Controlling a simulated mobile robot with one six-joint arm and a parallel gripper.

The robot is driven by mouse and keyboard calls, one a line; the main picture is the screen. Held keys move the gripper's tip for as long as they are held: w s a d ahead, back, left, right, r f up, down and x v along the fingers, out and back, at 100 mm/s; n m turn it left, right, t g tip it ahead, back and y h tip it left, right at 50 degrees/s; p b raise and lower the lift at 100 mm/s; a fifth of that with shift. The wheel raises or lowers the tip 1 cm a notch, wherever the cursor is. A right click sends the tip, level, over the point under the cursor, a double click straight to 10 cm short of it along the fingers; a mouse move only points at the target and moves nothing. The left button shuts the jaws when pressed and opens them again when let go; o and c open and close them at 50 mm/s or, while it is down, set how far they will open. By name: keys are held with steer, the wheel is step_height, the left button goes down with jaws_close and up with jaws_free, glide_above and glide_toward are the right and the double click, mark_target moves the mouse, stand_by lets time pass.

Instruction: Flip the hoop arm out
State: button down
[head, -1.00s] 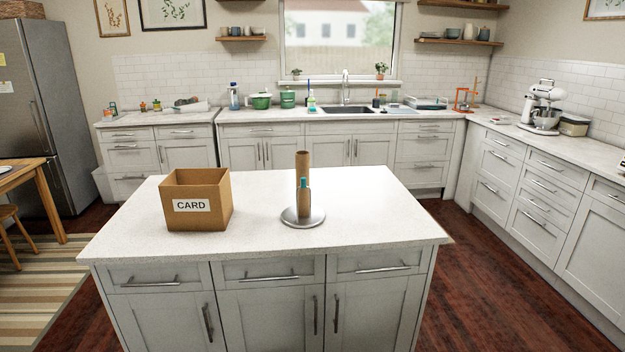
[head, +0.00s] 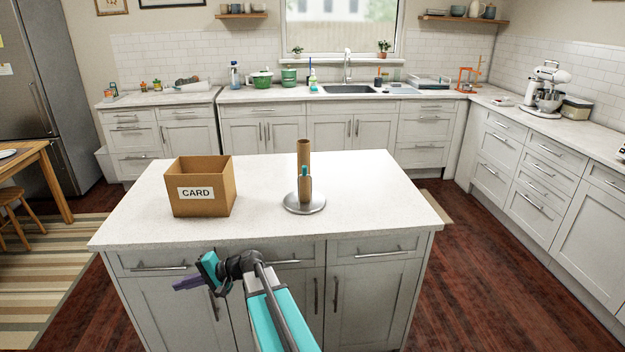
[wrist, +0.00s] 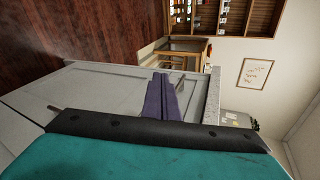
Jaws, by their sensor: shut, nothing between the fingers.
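A stand with a round metal base (head: 290,208) is on the white island top. A brown cardboard tube (head: 304,152) stands upright on it. A narrow arm-like piece with a teal tip (head: 305,171) stands upright close against the front of the tube; at this size I cannot make out a hoop shape. My gripper (head: 186,284) is at the island's front, below the top's edge and left of the stand, apart from it. Its purple fingers (wrist: 163,98) are together and empty in the wrist view, which does not show the stand.
An open cardboard box marked CARD (head: 202,205) stands left of the stand. The island top (head: 370,195) is clear to the right. Drawer handles stick out from the island front near my gripper. Wood floor (head: 480,290) lies open at right.

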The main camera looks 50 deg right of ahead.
steer(key=d+r+t, duration=0.1)
steer(key=d+r, duration=0.3)
steer(key=r, duration=0.1)
steer(key=w+d+r+m+t, duration=0.1)
steer(key=d+r+t, duration=0.1)
steer(key=d+r, duration=0.2)
steer(key=w+d+r+m+t+p, duration=0.1)
steer(key=d+r, duration=0.3)
steer(key=r, duration=0.3)
steer(key=shift+w+d+h, duration=0.1)
steer(key=shift+d+h, duration=0.15)
steer(key=shift+h, duration=0.15)
steer(key=s+d+r+m+t+h, duration=0.1)
steer(key=s+d+r+h, duration=0.1)
steer(key=s+d, duration=0.6)
steer(key=s+d+r+m+t+h+p, duration=0.1)
steer(key=s+d+r, duration=0.4)
steer(key=d, duration=0.9)
steer(key=s+d+r+m+t+h, duration=0.1)
steer(key=s+d+r+h, duration=0.2)
steer(key=s+d, duration=0.8)
steer(key=shift+s+d+r+t+h, duration=0.15)
steer(key=shift+s+d+t+h, duration=0.2)
steer(key=shift+d, duration=0.25)
steer(key=shift+w, duration=0.15)
steer(key=w+p, duration=0.3)
steer(key=w, duration=0.6)
steer(key=shift+w+a+p, duration=0.35)
steer(key=shift+w+a, duration=0.05)
